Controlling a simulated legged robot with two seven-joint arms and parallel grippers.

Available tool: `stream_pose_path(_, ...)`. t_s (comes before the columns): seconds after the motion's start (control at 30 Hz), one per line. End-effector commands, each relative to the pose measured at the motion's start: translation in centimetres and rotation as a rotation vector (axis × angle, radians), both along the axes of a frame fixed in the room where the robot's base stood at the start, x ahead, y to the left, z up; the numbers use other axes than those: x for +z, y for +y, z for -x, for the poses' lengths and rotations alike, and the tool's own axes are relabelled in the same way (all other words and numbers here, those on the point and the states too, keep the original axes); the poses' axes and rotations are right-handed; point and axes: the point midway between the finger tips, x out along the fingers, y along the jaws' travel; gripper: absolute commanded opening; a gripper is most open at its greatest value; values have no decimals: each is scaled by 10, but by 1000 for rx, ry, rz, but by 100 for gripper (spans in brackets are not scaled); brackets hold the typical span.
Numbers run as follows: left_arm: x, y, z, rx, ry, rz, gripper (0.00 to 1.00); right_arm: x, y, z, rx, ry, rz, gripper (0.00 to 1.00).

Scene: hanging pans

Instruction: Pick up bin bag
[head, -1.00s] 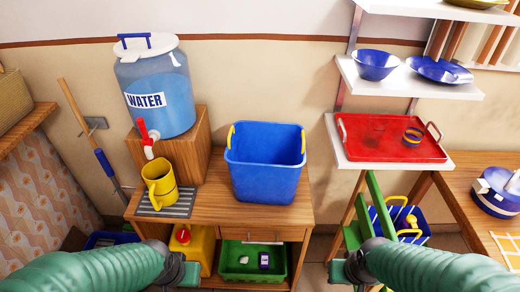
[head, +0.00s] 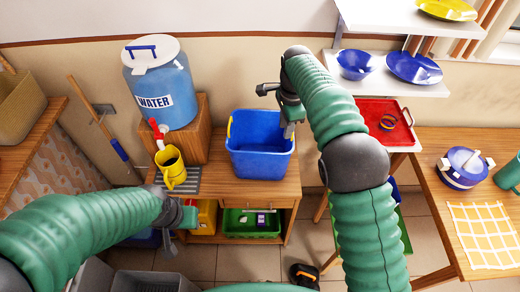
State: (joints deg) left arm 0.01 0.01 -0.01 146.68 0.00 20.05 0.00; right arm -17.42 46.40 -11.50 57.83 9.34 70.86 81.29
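I cannot make out a bin bag for certain in the head view. A grey bin (head: 113,283) is cut off by the bottom edge, with something dark inside it that I cannot identify. My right gripper (head: 276,110) is open, with its fingers spread and nothing visible between them. It is at the right rim of the blue tub (head: 260,160); I cannot tell whether it touches. My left gripper (head: 180,224) is low in front of the wooden stand, below the yellow jug (head: 172,170). Its fingers are partly hidden, and no held object shows.
The water tank (head: 162,90) stands on a wooden block behind the jug. A green crate (head: 248,224) is on the stand's lower shelf. A black and orange item (head: 303,276) lies on the floor. A red tray (head: 385,120) and wooden table (head: 440,150) are at right.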

Motion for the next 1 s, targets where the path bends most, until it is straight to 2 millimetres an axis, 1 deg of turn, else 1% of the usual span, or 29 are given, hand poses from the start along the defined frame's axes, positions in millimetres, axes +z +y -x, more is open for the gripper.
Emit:
stream_pose_path(0.03, 0, 0, 0, 0, 0, 0, 36, 0, 16, -7, -56, 6, -1, 28)
stream_pose_path(0.1, 0, 0, 0, 0, 0, 0, 36, 1, 36, -12, -144, 20, -1, 28)
stream_pose_path(0.2, 0, 0, 0, 0, 0, 0, 36, 2, 61, -13, -244, 33, 1, 28)
stream_pose_path(0.33, 0, 0, 0, 0, 0, 0, 36, 3, 80, -10, -321, 41, 5, 28)
stream_pose_path(0.4, -1, 0, 0, 0, 0, 0, 36, 1, 84, -9, -337, 44, 7, 28)
stream_pose_path(0.47, -5, 0, 0, 0, 0, 0, 36, -6, 85, -9, -342, 45, 7, 28)
stream_pose_path(0.57, -15, 0, 0, 0, 0, 0, 36, -29, 85, -9, -342, 46, 7, 28)
stream_pose_path(0.8, -18, 0, 0, 0, 0, 0, 36, -88, 84, -12, -341, 46, 6, 28)
stream_pose_path(0.9, -16, 0, 0, 0, 0, 0, 36, -104, 84, -14, -340, 44, 6, 28)
stream_pose_path(1.0, -15, 0, 0, 0, -1, 0, 36, -113, 84, -14, -340, 42, 4, 28)
